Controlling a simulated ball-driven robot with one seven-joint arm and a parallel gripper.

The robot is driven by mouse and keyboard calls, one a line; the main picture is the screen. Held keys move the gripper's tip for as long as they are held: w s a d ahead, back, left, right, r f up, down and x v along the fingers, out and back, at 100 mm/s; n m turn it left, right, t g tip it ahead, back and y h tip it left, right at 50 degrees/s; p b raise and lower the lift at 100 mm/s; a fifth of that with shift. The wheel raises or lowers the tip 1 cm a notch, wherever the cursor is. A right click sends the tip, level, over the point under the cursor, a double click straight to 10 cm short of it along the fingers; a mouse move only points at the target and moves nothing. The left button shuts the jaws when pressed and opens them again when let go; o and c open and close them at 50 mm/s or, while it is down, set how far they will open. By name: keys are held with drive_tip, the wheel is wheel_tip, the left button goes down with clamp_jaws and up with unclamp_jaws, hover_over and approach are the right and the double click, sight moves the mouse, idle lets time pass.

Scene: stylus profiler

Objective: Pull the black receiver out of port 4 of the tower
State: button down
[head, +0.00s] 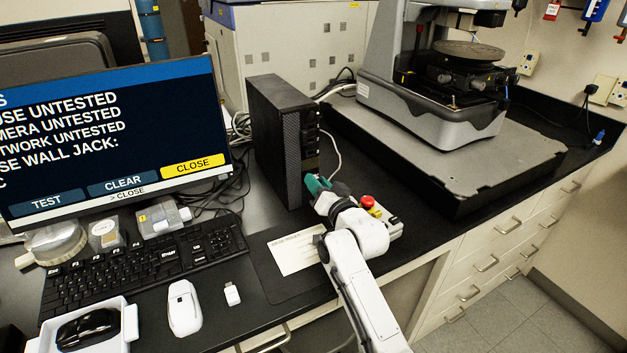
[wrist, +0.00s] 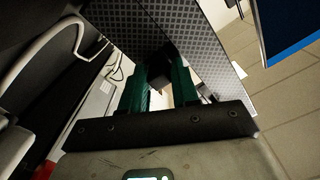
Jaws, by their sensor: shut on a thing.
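The black tower (head: 278,140) stands upright on the bench, with its narrow front face turned to the right. My gripper (head: 318,184), with teal fingers, is low at that front face. In the wrist view the fingers (wrist: 160,88) are shut on a small black piece, the black receiver (wrist: 161,70), in front of the tower's patterned face (wrist: 205,45). The receiver is hidden by the fingers in the head view. The port number and whether the receiver still sits in the port cannot be told.
A small box with a red button (head: 367,201) stands right beside my gripper. A pale card (head: 296,250) lies below on a dark mat. A white mouse (head: 184,307), a white dongle (head: 232,294) and a keyboard (head: 150,262) are left. A thin white cable (head: 335,150) hangs near the tower.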

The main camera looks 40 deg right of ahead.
drive_tip(key=shift+p+v, duration=0.75)
drive_tip(key=shift+v, duration=1.75)
drive_tip(key=shift+s+r, duration=0.1)
idle(0.3)
drive_tip(key=shift+s+a+r+p, duration=0.25)
drive_tip(key=shift+s+r+p, duration=0.25)
drive_tip(key=shift+s, duration=0.3)
drive_tip(key=shift+s+a+r+p, duration=0.2)
drive_tip(key=shift+s+r+p, duration=0.25)
drive_tip(key=shift+s+p, duration=0.25)
drive_tip(key=shift+s+a+r+p, duration=0.25)
drive_tip(key=shift+s+r+p, duration=0.2)
drive_tip(key=shift+s, duration=0.4)
